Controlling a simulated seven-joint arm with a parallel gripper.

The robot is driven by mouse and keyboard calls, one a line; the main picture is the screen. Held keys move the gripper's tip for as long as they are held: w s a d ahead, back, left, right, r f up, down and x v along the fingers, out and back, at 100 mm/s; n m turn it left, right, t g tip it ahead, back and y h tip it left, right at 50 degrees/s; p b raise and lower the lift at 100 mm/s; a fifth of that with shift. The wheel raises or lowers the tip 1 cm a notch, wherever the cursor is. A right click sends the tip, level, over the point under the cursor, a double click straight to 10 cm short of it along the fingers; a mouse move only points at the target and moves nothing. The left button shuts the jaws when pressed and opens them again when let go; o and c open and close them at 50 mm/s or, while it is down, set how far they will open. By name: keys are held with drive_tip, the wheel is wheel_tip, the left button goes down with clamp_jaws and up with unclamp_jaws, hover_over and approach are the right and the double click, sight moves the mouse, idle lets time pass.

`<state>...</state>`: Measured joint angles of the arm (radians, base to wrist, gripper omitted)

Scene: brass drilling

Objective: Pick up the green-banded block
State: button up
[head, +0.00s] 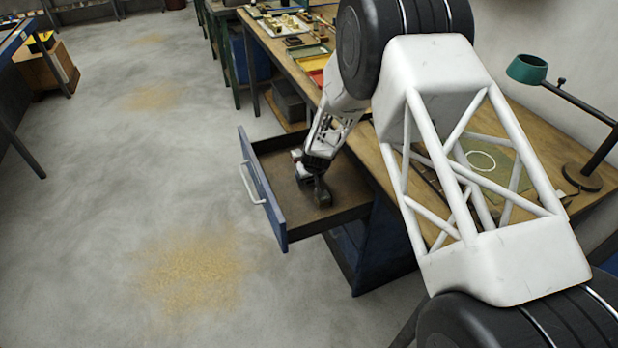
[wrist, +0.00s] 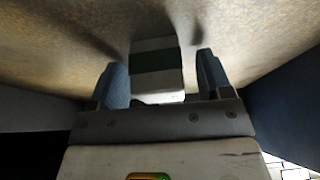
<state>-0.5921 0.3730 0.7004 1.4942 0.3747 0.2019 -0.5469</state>
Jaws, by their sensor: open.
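The green-banded block (wrist: 157,62) is pale with a dark green band across its middle. In the wrist view it lies on the brown floor of the drawer, between the two blue-grey fingers of my gripper (wrist: 161,66). The near end of the block is partly hidden by the gripper body. In the head view my gripper (head: 322,192) reaches down into the open drawer (head: 262,191), and I cannot make out the block there.
The drawer's blue front and side walls stand close around my gripper. The workbench (head: 285,52) beside it carries trays and small parts at the far end. A green lamp (head: 527,69) stands at the right. The floor left of the drawer is clear, with scattered shavings (head: 190,272).

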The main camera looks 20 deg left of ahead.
drive_tip(key=shift+c, duration=0.4)
clamp_jaws()
drive_tip(key=shift+r, duration=0.1)
drive_tip(key=shift+r, duration=4.95)
